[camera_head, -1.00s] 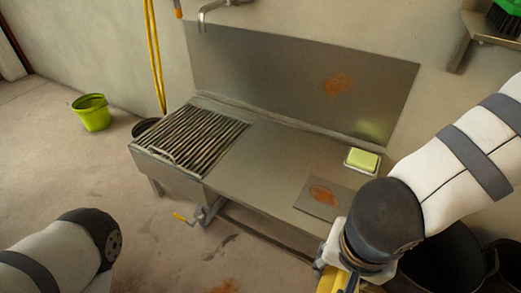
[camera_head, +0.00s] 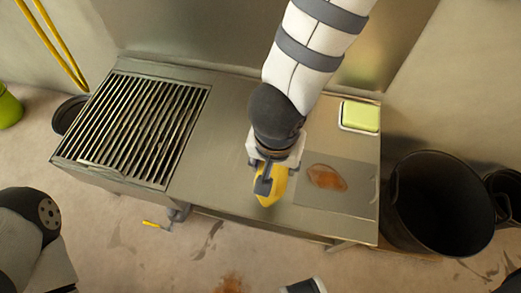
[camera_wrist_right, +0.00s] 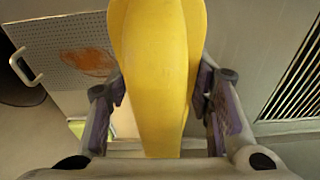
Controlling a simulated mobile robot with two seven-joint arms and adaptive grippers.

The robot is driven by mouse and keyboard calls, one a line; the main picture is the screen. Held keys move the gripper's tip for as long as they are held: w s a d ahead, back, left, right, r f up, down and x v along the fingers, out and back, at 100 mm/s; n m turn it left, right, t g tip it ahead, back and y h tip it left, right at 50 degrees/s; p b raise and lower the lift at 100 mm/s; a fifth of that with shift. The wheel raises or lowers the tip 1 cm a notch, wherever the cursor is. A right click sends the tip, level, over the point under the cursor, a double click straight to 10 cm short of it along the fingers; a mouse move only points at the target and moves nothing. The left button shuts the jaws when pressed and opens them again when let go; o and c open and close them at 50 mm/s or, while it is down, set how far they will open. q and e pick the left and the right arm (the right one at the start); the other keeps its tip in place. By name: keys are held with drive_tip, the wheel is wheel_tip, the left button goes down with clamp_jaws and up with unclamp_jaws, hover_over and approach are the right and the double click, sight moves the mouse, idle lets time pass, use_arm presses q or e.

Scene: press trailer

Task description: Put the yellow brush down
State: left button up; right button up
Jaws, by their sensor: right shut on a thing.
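The yellow brush (camera_head: 272,188) is in my right gripper (camera_head: 266,174), over the front middle of the steel bench (camera_head: 225,140). In the right wrist view the brush (camera_wrist_right: 157,75) fills the centre between the two fingers, which are shut on it. Its far end is out of that view. I cannot tell whether the brush touches the bench or hangs above it. Part of my left arm shows at the lower left of the head view, but its gripper is not in view.
A slatted grate (camera_head: 135,130) covers the bench's left part. A flat plate (camera_head: 350,200) with a brown stain lies to the brush's right, and a green-yellow sponge (camera_head: 361,117) sits behind it. A black bucket (camera_head: 435,205) stands right of the bench. The bench between grate and brush is clear.

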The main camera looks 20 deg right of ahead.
drive_tip(key=w+f+b, duration=0.1)
drive_tip(key=w+f, duration=0.1)
drive_tip(key=w+f+b, duration=0.1)
drive_tip(key=w+f, duration=0.1)
drive_tip(key=w+f+b, duration=0.1)
drive_tip(key=w+f, duration=0.2)
drive_tip(key=shift+d, duration=0.4)
drive_tip(key=f, duration=0.1)
drive_tip(key=f+b, duration=0.2)
drive_tip(key=shift+w+f, duration=0.25)
drive_tip(key=shift+f, duration=0.15)
drive_tip(key=shift+r, duration=0.25)
drive_tip(key=o, duration=1.6)
drive_tip(key=shift+f, duration=0.1)
drive_tip(key=shift+c, duration=0.2)
use_arm(q)
drive_tip(key=shift+g, duration=0.5)
drive_tip(key=f, duration=0.1)
drive_tip(key=s+f, duration=0.1)
drive_tip(key=f, duration=0.2)
drive_tip(key=shift+s+d+f, duration=0.15)
drive_tip(key=shift+s+f, duration=0.15)
drive_tip(key=shift+f, duration=0.1)
